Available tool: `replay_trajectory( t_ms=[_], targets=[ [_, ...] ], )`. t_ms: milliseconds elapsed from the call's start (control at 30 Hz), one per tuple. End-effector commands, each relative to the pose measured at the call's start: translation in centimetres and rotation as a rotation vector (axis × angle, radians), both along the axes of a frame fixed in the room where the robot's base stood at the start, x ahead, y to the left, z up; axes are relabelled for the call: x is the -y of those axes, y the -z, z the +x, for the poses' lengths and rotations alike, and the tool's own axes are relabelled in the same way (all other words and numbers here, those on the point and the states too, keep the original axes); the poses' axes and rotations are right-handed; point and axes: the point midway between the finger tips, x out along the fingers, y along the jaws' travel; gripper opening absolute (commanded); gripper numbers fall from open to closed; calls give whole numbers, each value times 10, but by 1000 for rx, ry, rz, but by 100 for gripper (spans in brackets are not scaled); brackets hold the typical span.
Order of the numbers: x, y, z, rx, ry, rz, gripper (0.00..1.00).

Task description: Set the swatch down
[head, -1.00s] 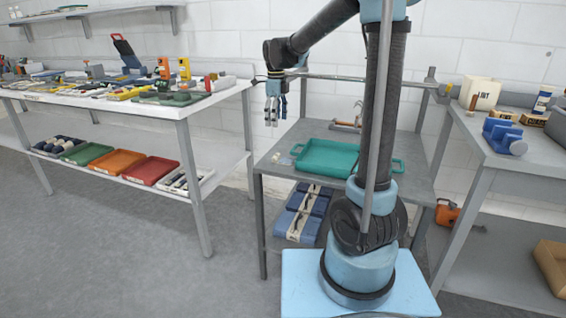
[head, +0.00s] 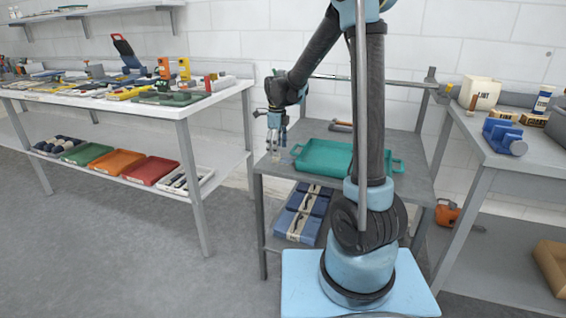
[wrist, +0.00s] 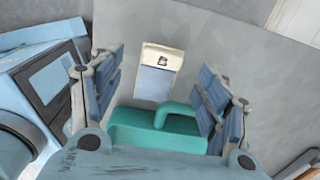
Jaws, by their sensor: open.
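The swatch (wrist: 157,82), a small card with a pale top band bearing a dark mark and a grey-blue lower part, lies on the grey table (wrist: 215,25) beside the handle of the green tray (wrist: 130,125). In the wrist view it lies between my open fingers, with clear gaps to both. In the head view my gripper (head: 275,148) points down over the table's left corner, just left of the green tray (head: 325,157). The swatch is small and mostly masked by the fingers there. I cannot tell the exact height of the fingertips above it.
The tray stands close on the right of my gripper. A hammer-like tool (head: 340,126) lies behind it. Blue packs (head: 303,214) sit on the shelf below. A crowded workbench (head: 150,105) stands to the left, and another bench (head: 520,145) to the right.

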Motion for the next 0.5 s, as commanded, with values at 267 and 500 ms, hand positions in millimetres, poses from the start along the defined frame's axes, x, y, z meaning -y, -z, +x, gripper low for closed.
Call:
replay_trajectory(
  t_ms=[267, 500],
  targets=[
    [1, 32, -1, 0, 0, 0, 69],
    [1, 36, -1, 0, 0, 0, 69]
  ],
)
